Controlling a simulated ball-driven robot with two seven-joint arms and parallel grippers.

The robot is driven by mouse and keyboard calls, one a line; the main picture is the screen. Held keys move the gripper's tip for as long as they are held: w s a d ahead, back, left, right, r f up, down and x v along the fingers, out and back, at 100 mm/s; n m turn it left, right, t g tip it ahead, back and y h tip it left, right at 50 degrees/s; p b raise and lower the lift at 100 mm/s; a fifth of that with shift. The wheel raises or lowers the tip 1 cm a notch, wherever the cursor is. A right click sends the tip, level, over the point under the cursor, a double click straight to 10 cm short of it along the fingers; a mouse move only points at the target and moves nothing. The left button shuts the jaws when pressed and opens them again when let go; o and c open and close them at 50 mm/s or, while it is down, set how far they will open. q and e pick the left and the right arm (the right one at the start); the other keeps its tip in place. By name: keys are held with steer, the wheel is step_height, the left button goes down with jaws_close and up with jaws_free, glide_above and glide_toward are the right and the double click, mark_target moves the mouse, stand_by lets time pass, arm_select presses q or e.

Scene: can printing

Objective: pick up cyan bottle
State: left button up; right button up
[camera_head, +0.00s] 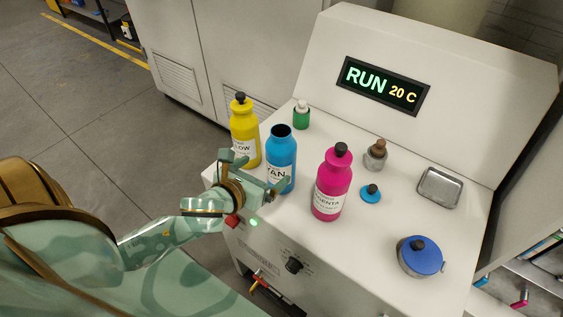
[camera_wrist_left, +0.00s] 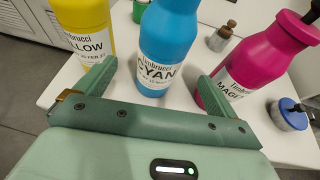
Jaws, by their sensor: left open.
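The cyan bottle (camera_head: 281,157) stands upright and uncapped on the white machine top, between the yellow bottle (camera_head: 244,132) and the magenta bottle (camera_head: 332,186). My left gripper (camera_head: 256,177) is open in front of it. In the left wrist view the cyan bottle (camera_wrist_left: 168,45) stands ahead of the gap between the fingers (camera_wrist_left: 152,85), with its label facing me. The left finger is close to the yellow bottle and the right finger overlaps the magenta bottle's label in that view. I cannot tell whether either touches. My right gripper is not in view.
A blue cap (camera_head: 371,194) with a dark knob lies right of the magenta bottle. A green bottle (camera_head: 301,115), a small grey jar (camera_head: 376,155), a metal tray (camera_head: 439,188) and a blue-lidded pot (camera_head: 420,257) stand around. The display (camera_head: 383,86) rises behind.

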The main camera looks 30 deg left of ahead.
mark_target(271, 165)
arm_select(q)
steer(key=x, duration=0.4)
steer(key=shift+a+f, duration=0.1)
steer(key=x, duration=0.1)
steer(key=b+x, duration=0.1)
steer(key=x, duration=0.3)
steer(key=shift+d+f+b, duration=0.25)
steer(key=shift+f+b, duration=0.1)
steer(key=shift+w, duration=0.2)
steer(key=shift+s, duration=0.1)
steer(key=c, duration=1.5)
steer(key=shift+r, duration=0.15)
steer(key=shift+c, duration=0.9)
